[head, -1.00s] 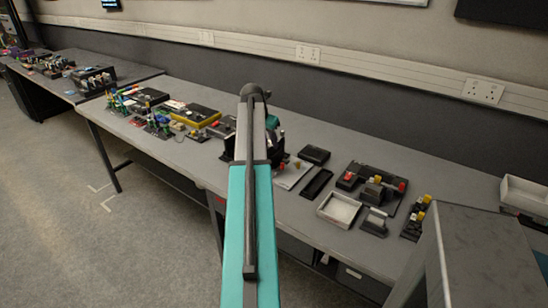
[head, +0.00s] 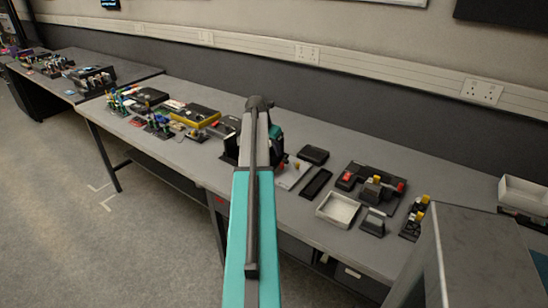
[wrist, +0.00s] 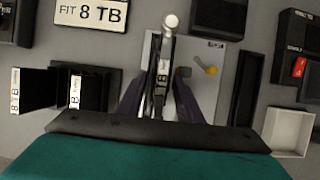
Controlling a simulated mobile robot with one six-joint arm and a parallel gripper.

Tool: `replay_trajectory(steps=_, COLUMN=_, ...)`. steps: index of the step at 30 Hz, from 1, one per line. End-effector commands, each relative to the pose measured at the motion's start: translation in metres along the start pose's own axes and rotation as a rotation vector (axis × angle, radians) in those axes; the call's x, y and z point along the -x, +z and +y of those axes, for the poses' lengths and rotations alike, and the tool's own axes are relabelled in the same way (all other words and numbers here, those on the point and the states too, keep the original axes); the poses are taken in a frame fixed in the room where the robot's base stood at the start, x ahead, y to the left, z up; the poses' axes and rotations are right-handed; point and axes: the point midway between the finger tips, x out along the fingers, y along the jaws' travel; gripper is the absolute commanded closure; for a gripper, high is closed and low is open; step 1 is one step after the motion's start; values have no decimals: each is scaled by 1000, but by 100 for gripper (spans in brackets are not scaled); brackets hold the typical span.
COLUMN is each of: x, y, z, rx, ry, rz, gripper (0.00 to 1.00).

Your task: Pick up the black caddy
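In the wrist view my gripper (wrist: 164,82) points down at the bench. Its dark fingers stand on either side of a narrow black caddy (wrist: 160,66) with a small pale label. I cannot tell whether the fingers press on it. A pale round-ended bar shows at its top. More black caddies with white labels (wrist: 74,90) stand at the left in the wrist view. In the head view my teal arm hides the gripper and most of that spot.
A grey plate with a yellow-tipped lever (wrist: 208,68) lies just right of the fingers. A black tray (wrist: 247,88) and a white open box (wrist: 287,131) lie further right.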

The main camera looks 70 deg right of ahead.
Motion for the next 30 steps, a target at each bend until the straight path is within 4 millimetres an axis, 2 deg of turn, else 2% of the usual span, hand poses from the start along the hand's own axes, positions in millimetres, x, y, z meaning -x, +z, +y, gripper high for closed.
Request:
replay_trajectory(steps=6, x=-22, y=1, z=-1, rx=0, ry=0, rz=1, gripper=67)
replay_trajectory(steps=10, x=-30, y=0, z=-1, rx=0, ry=0, rz=0, gripper=67)
replay_trajectory(steps=27, x=-31, y=0, z=0, rx=1, ry=1, rz=0, gripper=67)
replay_trajectory(steps=28, x=-31, y=0, z=0, rx=1, ry=1, rz=0, gripper=69)
replay_trajectory(steps=30, x=-31, y=0, z=0, rx=1, ry=1, rz=0, gripper=81)
